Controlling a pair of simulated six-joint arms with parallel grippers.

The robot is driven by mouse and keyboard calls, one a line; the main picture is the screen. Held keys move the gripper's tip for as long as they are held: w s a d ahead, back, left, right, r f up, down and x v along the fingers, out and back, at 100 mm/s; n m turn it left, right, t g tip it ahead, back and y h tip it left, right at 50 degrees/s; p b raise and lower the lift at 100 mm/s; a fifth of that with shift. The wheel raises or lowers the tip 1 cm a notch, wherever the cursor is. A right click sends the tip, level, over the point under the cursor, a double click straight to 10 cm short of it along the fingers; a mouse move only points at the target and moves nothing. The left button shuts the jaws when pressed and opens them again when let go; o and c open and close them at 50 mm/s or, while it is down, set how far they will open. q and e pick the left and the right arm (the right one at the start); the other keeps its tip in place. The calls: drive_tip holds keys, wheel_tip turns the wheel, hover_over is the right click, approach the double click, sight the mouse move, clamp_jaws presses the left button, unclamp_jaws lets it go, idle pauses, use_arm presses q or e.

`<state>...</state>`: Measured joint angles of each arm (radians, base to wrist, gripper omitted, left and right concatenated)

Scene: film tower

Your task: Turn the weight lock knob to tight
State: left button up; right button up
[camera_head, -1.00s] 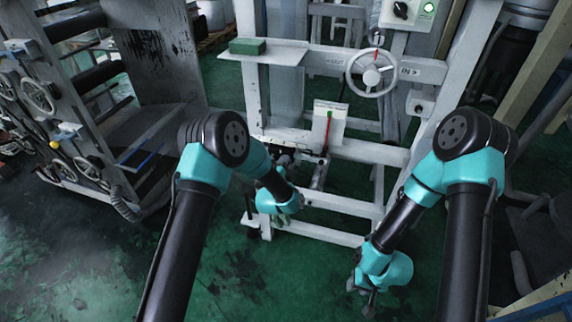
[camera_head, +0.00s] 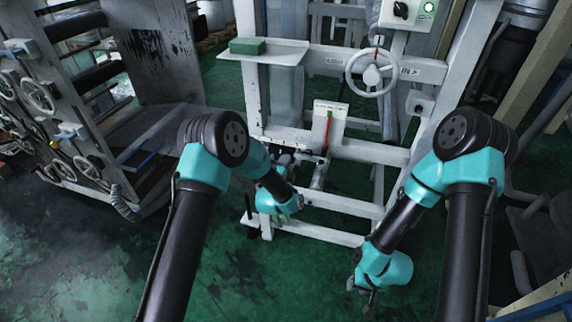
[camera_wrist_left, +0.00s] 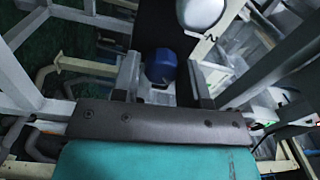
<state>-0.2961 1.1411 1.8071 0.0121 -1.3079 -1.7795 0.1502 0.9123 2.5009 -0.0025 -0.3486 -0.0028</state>
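A dark blue knob (camera_wrist_left: 162,67), which appears to be the lock knob, shows in the left wrist view between the two fingers of my left gripper (camera_wrist_left: 163,82). The fingers stand apart with a narrow gap on each side of the knob. I cannot tell its turn position. In the head view my left gripper (camera_head: 284,217) is low at the front of the white frame (camera_head: 262,140), mostly hidden by its own teal wrist; the knob is not clearly visible there. My right gripper (camera_head: 370,300) hangs low at the right, apart from the frame; its fingers are too small to read.
A white handwheel (camera_head: 372,72) and a control box (camera_head: 408,12) with a green light are higher on the frame. A green block (camera_head: 248,46) lies on a shelf. A rack with several wheels (camera_head: 70,120) stands left. A white rounded part (camera_wrist_left: 200,12) is beyond the knob.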

use_arm(q)
drive_tip(key=o, duration=0.3)
drive_tip(key=shift+s, duration=0.1)
drive_tip(key=v, duration=1.7)
drive_tip(key=shift+s, duration=0.15)
drive_tip(key=s+a+f+n+g+y, duration=0.2)
drive_tip(key=s+a+f+n+g, duration=0.3)
drive_tip(key=a+f+n+g, duration=0.45)
drive_tip(key=s+a+f+n+g, duration=0.2)
drive_tip(key=s+n, duration=0.2)
drive_tip(key=s, duration=0.1)
drive_tip(key=s+a+f+n+g, duration=0.2)
drive_tip(key=s+a+n+g, duration=0.1)
drive_tip(key=s, duration=0.3)
drive_tip(key=s+a+f+n+g, duration=0.2)
drive_tip(key=s+n, duration=0.3)
drive_tip(key=shift+s+a+f+h, duration=0.25)
drive_tip(key=shift+s+a+h, duration=0.05)
drive_tip(key=shift+s+a, duration=0.1)
